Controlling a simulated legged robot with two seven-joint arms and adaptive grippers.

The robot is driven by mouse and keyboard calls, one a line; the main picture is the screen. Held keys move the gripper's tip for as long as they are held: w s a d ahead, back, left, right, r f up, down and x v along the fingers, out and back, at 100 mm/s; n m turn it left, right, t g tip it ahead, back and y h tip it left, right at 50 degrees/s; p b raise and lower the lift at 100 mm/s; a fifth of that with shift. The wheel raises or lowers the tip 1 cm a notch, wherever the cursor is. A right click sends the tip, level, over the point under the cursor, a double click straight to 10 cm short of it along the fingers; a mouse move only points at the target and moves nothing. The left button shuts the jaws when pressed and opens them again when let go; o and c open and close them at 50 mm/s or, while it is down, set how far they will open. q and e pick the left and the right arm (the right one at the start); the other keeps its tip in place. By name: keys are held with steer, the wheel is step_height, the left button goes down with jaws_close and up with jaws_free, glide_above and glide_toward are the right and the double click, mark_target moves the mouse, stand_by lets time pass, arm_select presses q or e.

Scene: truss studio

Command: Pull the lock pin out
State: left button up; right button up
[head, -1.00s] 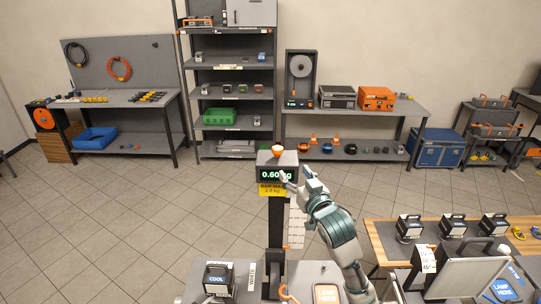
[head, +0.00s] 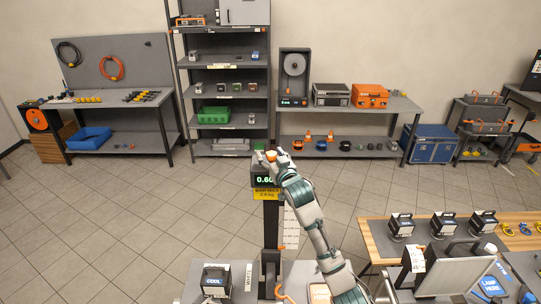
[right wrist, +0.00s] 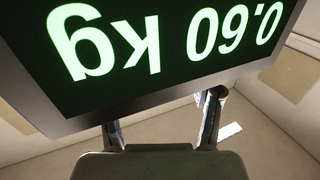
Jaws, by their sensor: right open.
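The lock pin is not clearly identifiable. The display box (head: 262,180) reads 0.60, partly covered by my right gripper. My right gripper (head: 272,163) is at the top of this box, close to the orange cap. In the right wrist view, its two fingers (right wrist: 162,128) are spread apart with nothing seen between them. The lit display (right wrist: 150,45) fills the upper part there, upside down. My left gripper is not in view.
A bench with several dark devices (head: 401,226) and a tilted panel (head: 445,265) stand to the right of my arm. Open tiled floor (head: 120,220) lies left of the post.

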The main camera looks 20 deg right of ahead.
mark_target(271, 153)
steer(key=shift+d, duration=0.15)
jaws_close()
steer(key=shift+r, duration=1.85)
steer(key=shift+c, duration=2)
jaws_free()
steer(key=o, duration=0.4)
steer(key=shift+f, duration=0.1)
